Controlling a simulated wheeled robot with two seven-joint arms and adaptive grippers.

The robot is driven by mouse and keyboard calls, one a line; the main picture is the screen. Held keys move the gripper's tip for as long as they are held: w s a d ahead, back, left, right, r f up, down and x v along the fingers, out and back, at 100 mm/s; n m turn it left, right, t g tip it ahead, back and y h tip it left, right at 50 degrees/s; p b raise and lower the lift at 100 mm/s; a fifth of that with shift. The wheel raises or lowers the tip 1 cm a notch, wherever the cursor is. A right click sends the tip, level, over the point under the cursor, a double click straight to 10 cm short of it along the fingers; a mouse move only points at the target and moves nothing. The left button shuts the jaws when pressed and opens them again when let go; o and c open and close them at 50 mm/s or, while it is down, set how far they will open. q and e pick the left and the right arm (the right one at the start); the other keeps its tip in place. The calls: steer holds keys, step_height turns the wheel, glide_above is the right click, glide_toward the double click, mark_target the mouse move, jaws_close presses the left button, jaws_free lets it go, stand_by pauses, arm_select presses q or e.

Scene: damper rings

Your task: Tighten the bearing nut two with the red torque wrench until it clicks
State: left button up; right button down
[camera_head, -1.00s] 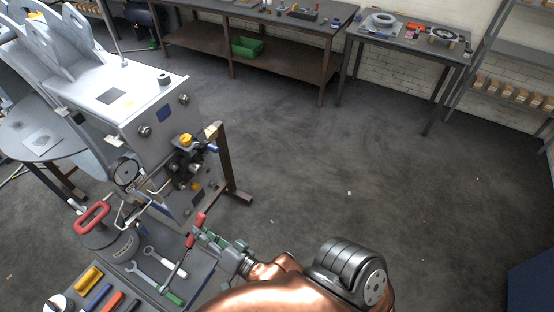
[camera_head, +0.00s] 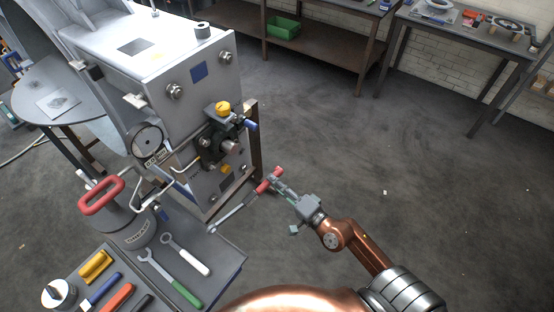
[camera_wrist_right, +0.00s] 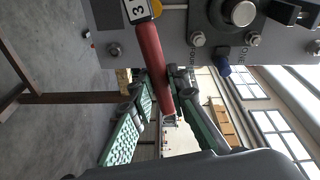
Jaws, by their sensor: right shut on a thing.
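The red torque wrench has a red handle (camera_head: 268,180) and a grey shaft slanting down left past the bench edge. My right gripper (camera_head: 279,185) is shut on the red handle in free air, right of the grey machine (camera_head: 190,120). In the right wrist view the red handle (camera_wrist_right: 152,60) lies between my green-padded fingers (camera_wrist_right: 158,98). Large nuts show on the machine's face, at upper left (camera_head: 175,91) and upper right (camera_head: 225,58). I cannot tell which is bearing nut two. My left gripper is not in view.
A tool bench (camera_head: 228,262) in front holds a white-handled spanner (camera_head: 185,254), a green-handled spanner (camera_head: 172,280) and coloured-handled tools. A grey pot with a red handle (camera_head: 101,195) stands there. A dial gauge (camera_head: 147,139) and pipes jut from the machine.

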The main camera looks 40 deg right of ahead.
arm_select(q)
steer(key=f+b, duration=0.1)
steer(key=b, duration=0.4)
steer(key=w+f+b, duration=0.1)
steer(key=b, duration=0.4)
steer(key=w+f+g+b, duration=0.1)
steer(key=b, duration=0.4)
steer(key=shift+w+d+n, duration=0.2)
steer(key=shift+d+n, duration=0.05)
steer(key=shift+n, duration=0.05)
arm_select(e)
steer(key=w+d+m+y, duration=0.1)
steer(key=w+d+m, duration=0.1)
steer(key=w+d, duration=0.2)
steer(key=w+d+m+y, duration=0.2)
steer(key=w+d, duration=0.2)
steer(key=w, duration=0.6)
steer(key=shift+w+d+f+g+y, duration=0.2)
steer(key=shift+w+f+g+y, duration=0.1)
steer(key=shift+w+f+g, duration=0.15)
arm_select(q)
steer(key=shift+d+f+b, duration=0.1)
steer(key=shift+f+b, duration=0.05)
steer(key=shift+b, duration=0.15)
arm_select(e)
steer(key=shift+r, duration=0.1)
